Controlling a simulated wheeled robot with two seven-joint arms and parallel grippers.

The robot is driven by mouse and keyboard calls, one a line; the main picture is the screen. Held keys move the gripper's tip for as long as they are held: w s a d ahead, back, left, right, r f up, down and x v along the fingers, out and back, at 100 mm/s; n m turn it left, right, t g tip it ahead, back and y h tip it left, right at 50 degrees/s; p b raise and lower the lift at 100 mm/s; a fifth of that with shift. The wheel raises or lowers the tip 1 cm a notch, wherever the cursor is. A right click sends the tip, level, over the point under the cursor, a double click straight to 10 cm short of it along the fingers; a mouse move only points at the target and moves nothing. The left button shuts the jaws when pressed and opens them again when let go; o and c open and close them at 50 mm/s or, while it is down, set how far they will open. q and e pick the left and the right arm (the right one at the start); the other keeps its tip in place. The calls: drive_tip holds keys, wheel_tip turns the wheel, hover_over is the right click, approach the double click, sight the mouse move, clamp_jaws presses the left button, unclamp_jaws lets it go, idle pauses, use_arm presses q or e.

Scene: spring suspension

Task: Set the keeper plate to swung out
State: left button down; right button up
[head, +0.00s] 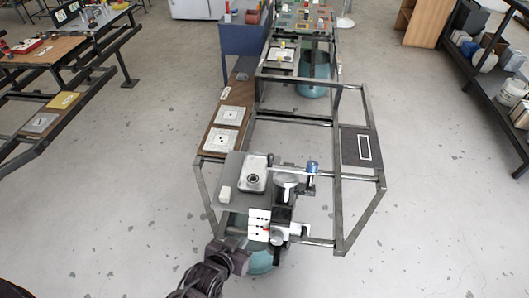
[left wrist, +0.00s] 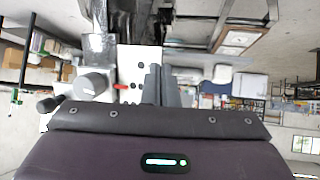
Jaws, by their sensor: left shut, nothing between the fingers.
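A spring suspension apparatus stands at the near end of the metal frame in the head view. It has grey round parts (head: 286,184), a blue-topped post (head: 312,168) and a white panel with dark and red marks (head: 258,217). The panel also shows in the left wrist view (left wrist: 136,62), with a grey cylinder (left wrist: 92,84) to its left. I cannot tell which part is the keeper plate. My left gripper (left wrist: 157,72) is shut and empty, pointing toward the panel; whether it touches anything is unclear. My right gripper is not in view.
A grey tray with a round fitting (head: 255,183) and a small white block (head: 225,194) are behind and left of the panel. Frame bars (head: 340,215) surround the apparatus. A teal round base (head: 262,262) is below. Open floor (head: 440,230) lies to the right.

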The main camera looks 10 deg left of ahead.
sight(269, 160)
use_arm(q)
wheel_tip(269, 160, up, 23)
drive_tip(key=w+t+p, duration=0.1)
drive_tip(key=t+p, duration=0.2)
drive_tip(key=shift+w+d+h, duration=0.3)
drive_tip(key=shift+w+d, duration=0.05)
drive_tip(key=shift+w, duration=0.05)
drive_tip(key=shift+w+r, duration=0.1)
drive_tip(key=shift+w, duration=0.05)
drive_tip(key=p+x, duration=0.4)
drive_tip(key=x, duration=0.9)
drive_tip(key=shift+r+p, duration=0.2)
drive_tip(key=shift+p, duration=0.15)
drive_tip(key=shift+w+d+f, duration=0.15)
drive_tip(key=shift+w+f, duration=0.15)
drive_tip(key=shift+w, duration=0.1)
